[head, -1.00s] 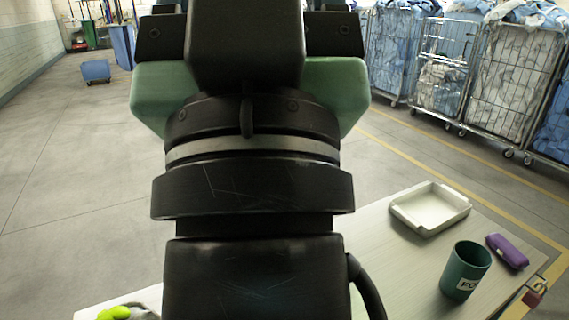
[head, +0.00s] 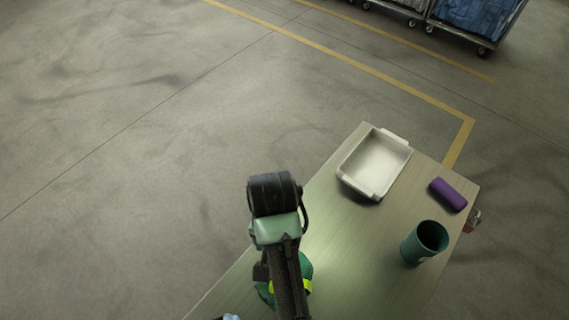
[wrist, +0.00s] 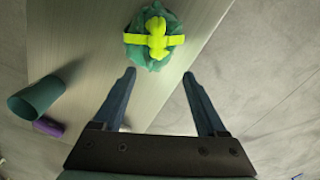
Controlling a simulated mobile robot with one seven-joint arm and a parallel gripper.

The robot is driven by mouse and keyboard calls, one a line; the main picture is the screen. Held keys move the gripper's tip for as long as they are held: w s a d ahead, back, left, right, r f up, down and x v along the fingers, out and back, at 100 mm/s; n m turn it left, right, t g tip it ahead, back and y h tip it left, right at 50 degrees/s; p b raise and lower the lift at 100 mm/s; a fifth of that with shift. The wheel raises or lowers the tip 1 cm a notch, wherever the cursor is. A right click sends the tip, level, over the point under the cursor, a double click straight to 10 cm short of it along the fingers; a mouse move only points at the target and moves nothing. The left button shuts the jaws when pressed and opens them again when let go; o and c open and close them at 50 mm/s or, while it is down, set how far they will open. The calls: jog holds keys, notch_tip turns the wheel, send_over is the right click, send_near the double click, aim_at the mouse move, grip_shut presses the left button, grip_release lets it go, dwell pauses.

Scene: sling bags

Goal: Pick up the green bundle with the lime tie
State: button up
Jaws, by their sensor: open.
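The green bundle (wrist: 134,51) with the lime tie (wrist: 157,42) lies on the table, at the top middle of the wrist view. In the head view the bundle (head: 305,270) is partly hidden behind my arm. My gripper (wrist: 159,75) is open, its two dark fingers spread wide with nothing between them. In the wrist picture the bundle appears just beyond the fingertips, roughly centred between them. The gap in height cannot be told. The fingers are hard to make out in the head view.
On the table (head: 335,240) stand a white tray (head: 350,183), a purple case (head: 448,194) and a dark green cup (head: 410,248). A pale blue thing (head: 230,317) is cut off at the bottom edge. Wheeled cages (head: 470,22) stand far off on open floor.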

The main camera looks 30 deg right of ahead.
jog(key=f, duration=0.6)
jog(key=shift+s, duration=0.35)
jog(key=shift+w+f, duration=0.1)
jog(key=shift+f, duration=0.45)
jog(key=f, duration=0.1)
jog(key=f+p, duration=0.1)
jog(key=f, duration=0.2)
jog(key=shift+s+p, duration=0.3)
jog(key=shift+p, duration=0.05)
jog(key=shift+f, duration=0.55)
grip_shut()
jog(key=shift+w+d+r, duration=0.1)
